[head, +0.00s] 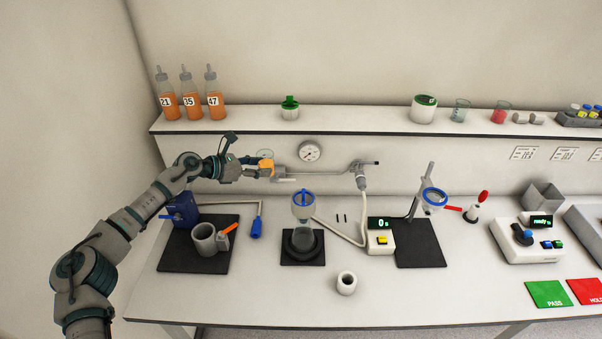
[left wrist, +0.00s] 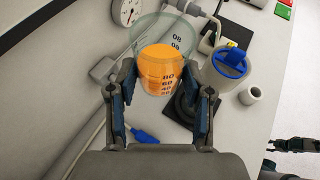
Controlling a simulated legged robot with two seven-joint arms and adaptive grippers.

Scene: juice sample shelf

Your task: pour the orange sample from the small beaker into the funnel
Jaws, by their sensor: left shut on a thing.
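My left gripper (head: 267,166) is shut on the small beaker (left wrist: 165,68), a clear beaker with orange liquid and dark graduation marks. It is held up off the bench, in front of the shelf wall. In the head view the beaker (head: 265,157) is small and partly hidden by the gripper. Dark finger-like parts, possibly my right gripper (left wrist: 291,157), show at the lower right.
A grey pot (head: 204,240) stands on a black mat at left. Orange bottles (head: 190,102) stand on the shelf.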

